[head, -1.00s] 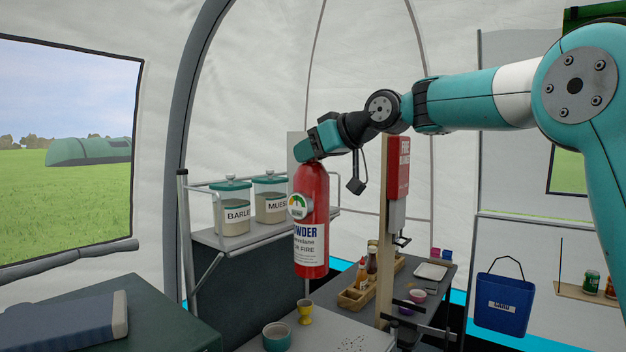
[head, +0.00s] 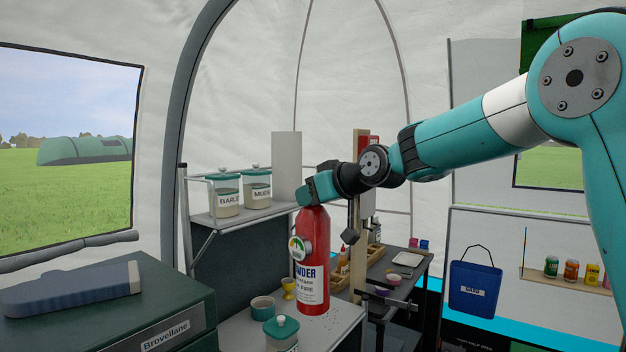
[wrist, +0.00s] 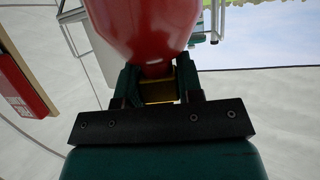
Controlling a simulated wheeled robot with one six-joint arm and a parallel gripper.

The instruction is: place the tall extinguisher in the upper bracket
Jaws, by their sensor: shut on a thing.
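The tall extinguisher (head: 313,262) is red, with a white POWDER label and a round gauge-like badge. It hangs upright from my gripper (head: 309,204), which is shut on its top. In the wrist view, my gripper's fingers (wrist: 158,88) close at the narrow end of the red body (wrist: 145,30). The wooden post (head: 358,205) with a red sign (head: 364,145) stands behind and to the right, apart from the extinguisher. A dark lower bracket (head: 380,293) juts from the post. The upper bracket is hard to make out beside my wrist.
The counter below holds a teal bowl (head: 263,307), a yellow egg cup (head: 289,288) and a teal-lidded jar (head: 281,332) in front. A shelf (head: 240,215) with two labelled jars is at left. A green case (head: 170,310) is front left; a blue bin (head: 475,288) hangs at right.

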